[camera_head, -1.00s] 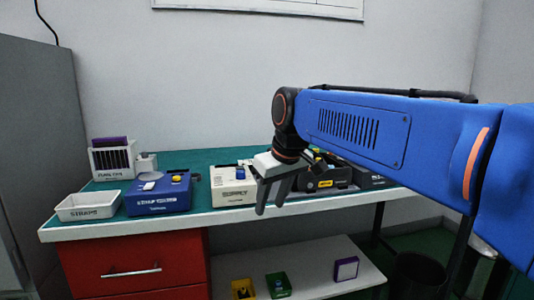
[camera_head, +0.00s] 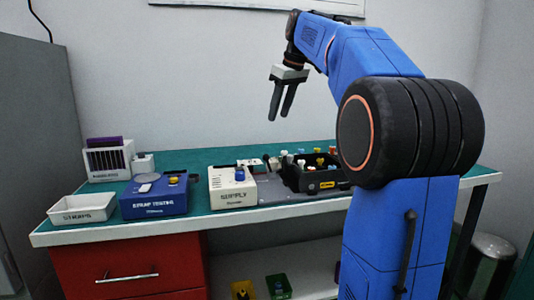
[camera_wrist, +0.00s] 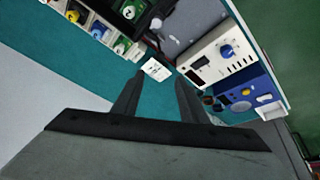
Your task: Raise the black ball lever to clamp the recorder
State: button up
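My gripper (camera_head: 279,117) is raised well above the bench, fingers pointing down. Its two fingers are apart with nothing between them, as the wrist view (camera_wrist: 158,82) also shows. A small dark rounded part, perhaps the black ball lever (camera_head: 274,163), shows just right of the supply box at the back of a grey plate (camera_head: 272,190). I cannot pick out the recorder with certainty.
On the green bench stand a white supply box (camera_head: 232,192), a blue strap tester (camera_head: 154,198), a white straps tray (camera_head: 82,208), a slotted rack (camera_head: 108,160) and a black bin (camera_head: 322,181) with several coloured items. The bench's left front is crowded; the air around my gripper is clear.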

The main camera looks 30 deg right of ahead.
jog(key=x, duration=1.7)
jog(key=shift+f, duration=0.15)
jog(key=shift+c, duration=0.3)
grip_shut()
